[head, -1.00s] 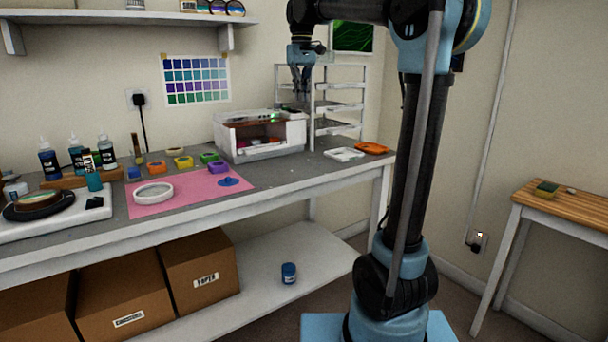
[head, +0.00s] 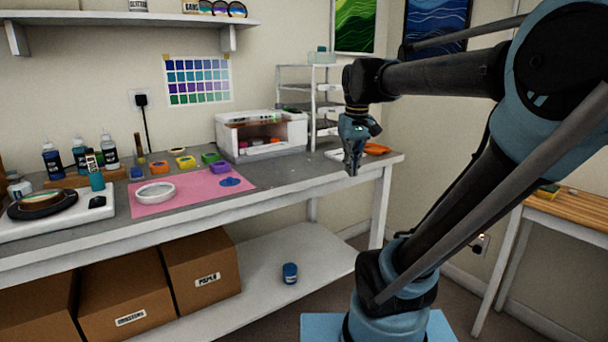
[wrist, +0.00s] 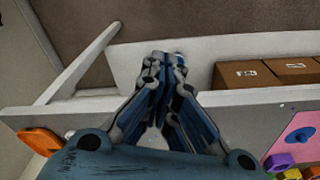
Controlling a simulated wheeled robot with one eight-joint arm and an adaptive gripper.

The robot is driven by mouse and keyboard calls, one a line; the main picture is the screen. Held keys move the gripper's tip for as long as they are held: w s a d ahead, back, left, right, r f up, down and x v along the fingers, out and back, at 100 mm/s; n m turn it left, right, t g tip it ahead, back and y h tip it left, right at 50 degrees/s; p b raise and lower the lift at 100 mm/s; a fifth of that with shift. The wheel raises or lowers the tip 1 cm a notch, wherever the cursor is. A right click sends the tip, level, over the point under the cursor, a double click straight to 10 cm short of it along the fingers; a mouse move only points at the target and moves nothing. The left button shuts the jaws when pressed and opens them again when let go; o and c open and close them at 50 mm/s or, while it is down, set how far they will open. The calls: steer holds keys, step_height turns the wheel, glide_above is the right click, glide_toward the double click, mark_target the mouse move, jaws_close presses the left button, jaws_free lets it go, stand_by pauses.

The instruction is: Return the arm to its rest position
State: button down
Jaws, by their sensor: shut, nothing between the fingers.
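My gripper (head: 353,168) hangs pointing down at the front edge of the workbench (head: 280,184), near its right end, in the head view. It is shut and empty. In the wrist view my gripper (wrist: 165,62) shows its fingers together, over the bench's front rail and the lower shelf. My arm reaches left from the raised elbow at the right of the head view. The gripper partly covers the white tray (head: 333,154) behind it.
A white curing box (head: 265,150) and a tiered rack (head: 296,85) stand behind. A pink mat (head: 195,196) with a white ring lies left. A wooden side table (head: 572,208) stands right. Cardboard boxes (head: 200,265) sit below.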

steer(key=s+d+f+m, duration=0.1)
steer(key=s+d+f, duration=0.1)
steer(key=s+f, duration=0.4)
steer(key=s+d+f+m, duration=0.1)
steer(key=s+d+f, duration=0.2)
steer(key=s+f, duration=0.4)
step_height(320, 180, down, 7)
steer(key=shift+s+f+m+t, duration=0.1)
steer(key=shift+s+m+t, duration=0.05)
steer(key=shift+m+t, duration=0.2)
steer(key=shift+d, duration=0.1)
steer(key=shift+w+f, duration=0.15)
steer(key=shift+w, duration=0.35)
